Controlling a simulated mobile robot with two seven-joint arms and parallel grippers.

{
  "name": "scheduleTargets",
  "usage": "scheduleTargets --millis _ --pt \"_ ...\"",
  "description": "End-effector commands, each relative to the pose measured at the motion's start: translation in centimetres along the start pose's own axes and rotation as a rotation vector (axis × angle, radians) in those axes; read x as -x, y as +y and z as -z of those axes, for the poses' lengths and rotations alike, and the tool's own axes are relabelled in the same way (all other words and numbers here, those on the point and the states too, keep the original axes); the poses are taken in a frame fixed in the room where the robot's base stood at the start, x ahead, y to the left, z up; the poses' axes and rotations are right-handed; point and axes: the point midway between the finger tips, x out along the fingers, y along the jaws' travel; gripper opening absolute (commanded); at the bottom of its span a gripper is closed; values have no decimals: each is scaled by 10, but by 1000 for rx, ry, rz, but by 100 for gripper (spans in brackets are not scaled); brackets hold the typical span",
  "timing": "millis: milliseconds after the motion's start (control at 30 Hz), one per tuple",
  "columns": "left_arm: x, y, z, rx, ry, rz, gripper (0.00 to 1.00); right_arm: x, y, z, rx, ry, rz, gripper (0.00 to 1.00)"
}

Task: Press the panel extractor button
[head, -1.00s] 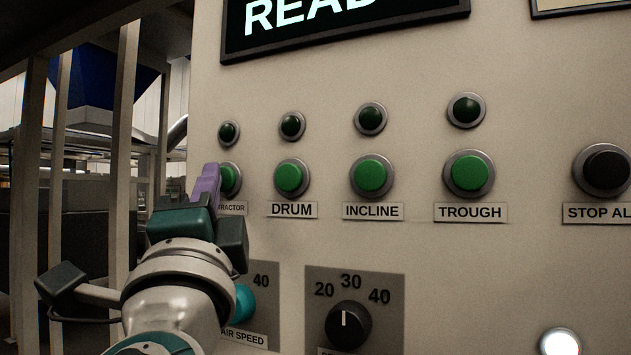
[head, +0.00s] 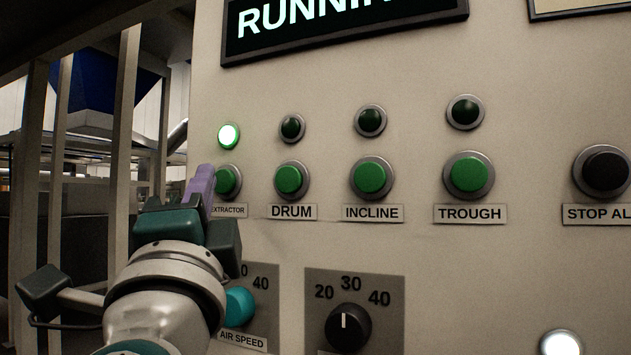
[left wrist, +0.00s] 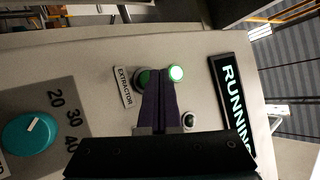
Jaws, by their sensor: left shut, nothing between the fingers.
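The green extractor button (head: 225,181) sits at the left end of the button row on the panel, above its EXTRACTOR label (head: 229,211). The small lamp (head: 228,136) above it is lit bright white-green. My left gripper (head: 200,180) is shut and empty, its purple fingers just left of the button and partly covering it. In the left wrist view the shut fingers (left wrist: 160,80) partly hide the button (left wrist: 143,80), with the lit lamp (left wrist: 176,73) beside them. Whether the fingertips touch the button cannot be told. My right gripper is not in view.
The panel display (head: 330,22) reads RUNNING, cut off. Green DRUM (head: 289,179), INCLINE (head: 370,178) and TROUGH (head: 468,175) buttons continue the row, their lamps dark. A black STOP ALL button (head: 604,171) is at right. A teal air speed knob (head: 239,306) is below my gripper.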

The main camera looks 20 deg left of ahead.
Motion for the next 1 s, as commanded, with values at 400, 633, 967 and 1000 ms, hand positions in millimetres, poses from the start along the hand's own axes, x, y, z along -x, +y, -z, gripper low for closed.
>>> scheduleTargets --millis 400,633,967,1000 --pt "4 -3 -3 -2 -1 0 0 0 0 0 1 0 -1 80" --pt "19 -14 -14 -1 0 0 0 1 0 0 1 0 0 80" --pt "36 -26 -27 -1 -1 0 0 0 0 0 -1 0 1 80" --pt "37 -27 -27 -1 -1 0 0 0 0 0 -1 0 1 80"
